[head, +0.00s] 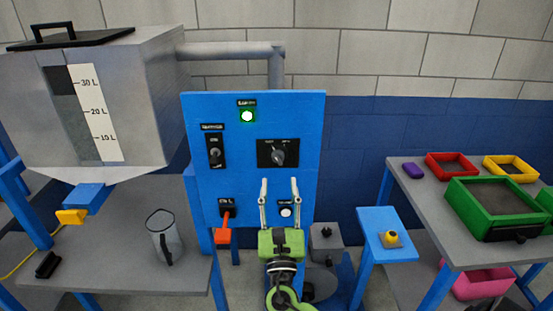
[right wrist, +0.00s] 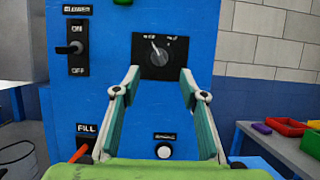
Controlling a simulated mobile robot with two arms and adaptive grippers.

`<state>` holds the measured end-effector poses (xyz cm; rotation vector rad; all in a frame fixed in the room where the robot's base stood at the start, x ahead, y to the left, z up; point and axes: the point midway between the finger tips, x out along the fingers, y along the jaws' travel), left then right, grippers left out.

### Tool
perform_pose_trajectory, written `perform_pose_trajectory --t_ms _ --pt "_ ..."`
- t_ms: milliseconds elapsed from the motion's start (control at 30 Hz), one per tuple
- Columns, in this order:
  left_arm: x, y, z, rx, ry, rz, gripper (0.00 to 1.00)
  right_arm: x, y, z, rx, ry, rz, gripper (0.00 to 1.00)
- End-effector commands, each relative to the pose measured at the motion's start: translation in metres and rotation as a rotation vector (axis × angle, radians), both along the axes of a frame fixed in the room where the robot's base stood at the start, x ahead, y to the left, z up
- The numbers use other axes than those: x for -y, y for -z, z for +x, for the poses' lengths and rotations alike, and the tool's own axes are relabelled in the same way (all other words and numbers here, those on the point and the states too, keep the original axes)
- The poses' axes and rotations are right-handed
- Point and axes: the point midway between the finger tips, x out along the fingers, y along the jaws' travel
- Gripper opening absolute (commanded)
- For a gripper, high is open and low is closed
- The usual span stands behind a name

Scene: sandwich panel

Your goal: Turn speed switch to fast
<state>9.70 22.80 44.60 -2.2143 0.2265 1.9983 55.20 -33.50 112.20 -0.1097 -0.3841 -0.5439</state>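The speed switch is a round grey knob (head: 278,156) on a black plate in the middle right of the blue panel (head: 310,130). It also shows in the right wrist view (right wrist: 156,50), where its white pointer leans up and to the left. The plate's lettering is too small to read surely. My right gripper (head: 279,182) is in front of the panel, below the knob, with its two fingers apart and nothing between them. In the right wrist view its fingertips (right wrist: 159,80) lie just under the knob's plate, one to each side. My left gripper is not in view.
A metal tank (head: 150,90) stands left. A table with coloured trays (head: 410,190) stands right.

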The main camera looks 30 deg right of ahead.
Motion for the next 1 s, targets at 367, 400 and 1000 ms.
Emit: perform_pose_trajectory --t_ms 367,400,1000 --pt "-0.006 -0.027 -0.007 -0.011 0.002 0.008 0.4 0.032 -0.027 0.053 -0.002 -0.001 0.001 0.39" --pt "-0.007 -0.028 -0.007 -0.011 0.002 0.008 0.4 0.033 -0.027 0.055 -0.001 -0.001 0.002 0.39" --pt "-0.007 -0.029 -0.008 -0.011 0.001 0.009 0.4 0.037 -0.028 0.061 -0.002 -0.001 0.002 0.01"
